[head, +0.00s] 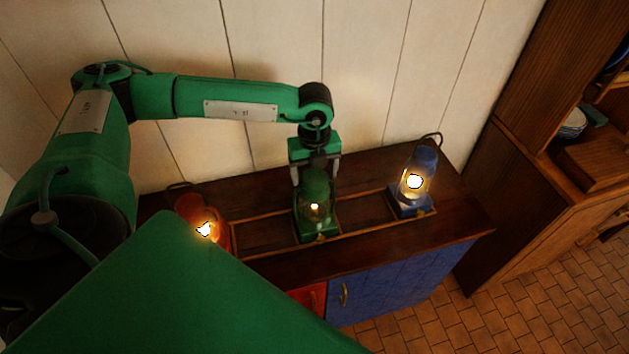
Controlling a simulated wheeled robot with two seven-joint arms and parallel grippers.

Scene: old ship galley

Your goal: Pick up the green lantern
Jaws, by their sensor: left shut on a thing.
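The green lantern (317,217) stands upright and lit in the middle of the dark wooden cabinet top, inside a low wooden frame. My left gripper (315,172) comes down from above and is shut on the upper part of the green lantern. The lantern's base appears to be at the level of the frame; I cannot tell whether it touches the cabinet top. The gripper hides part of the lantern's top. My right gripper is not in view.
A lit blue lantern (416,180) stands to the right on the same cabinet (461,222). A lit red lantern (203,214) is to the left, partly hidden by my green body. A pale plank wall (365,65) rises close behind. A wooden shelf unit (533,100) stands at right.

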